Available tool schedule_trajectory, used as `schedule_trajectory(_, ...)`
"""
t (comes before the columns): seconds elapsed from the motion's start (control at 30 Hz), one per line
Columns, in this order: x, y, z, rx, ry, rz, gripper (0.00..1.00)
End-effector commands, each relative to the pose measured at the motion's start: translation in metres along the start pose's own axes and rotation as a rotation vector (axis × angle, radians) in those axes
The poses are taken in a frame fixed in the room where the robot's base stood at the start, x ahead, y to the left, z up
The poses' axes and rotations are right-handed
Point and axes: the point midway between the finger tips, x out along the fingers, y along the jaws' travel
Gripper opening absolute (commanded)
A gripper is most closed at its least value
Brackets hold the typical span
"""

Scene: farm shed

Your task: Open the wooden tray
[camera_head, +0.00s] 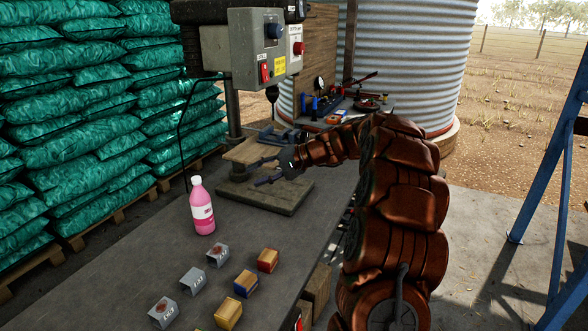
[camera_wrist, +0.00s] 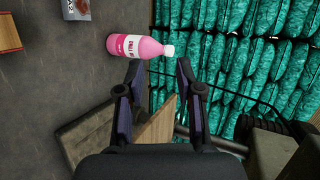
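My gripper (camera_head: 264,171) is over the drill press base, with its two fingers apart and nothing between them. In the wrist view my gripper (camera_wrist: 159,68) also shows open fingertips. A flat wooden board (camera_head: 250,151) lies at the drill press, beside the gripper. It also shows in the wrist view (camera_wrist: 157,127), partly hidden by the gripper. Brown wooden box-like parts (camera_head: 318,287) show under the bench's right edge, partly hidden by my arm. I cannot tell which of these is the wooden tray, and no handle is clearly visible.
A pink bottle (camera_head: 202,207) stands upright on the dark bench (camera_head: 130,270). Grey brackets (camera_head: 193,281) and small coloured wooden blocks (camera_head: 245,283) sit at the front. The drill press control box (camera_head: 257,48) overhangs the back. Green sacks (camera_head: 75,110) are stacked at left.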

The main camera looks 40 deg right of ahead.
Motion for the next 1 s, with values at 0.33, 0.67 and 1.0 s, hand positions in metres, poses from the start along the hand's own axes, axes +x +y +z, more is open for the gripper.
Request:
schedule_trajectory(0.33, -0.084, 0.069, -0.125, 0.048, 0.242, -0.192, 0.36)
schedule_trajectory(0.67, -0.112, 0.088, -0.157, 0.049, 0.319, -0.241, 0.36)
schedule_trajectory(1.0, -0.070, 0.077, -0.170, 0.048, 0.317, -0.239, 0.36)
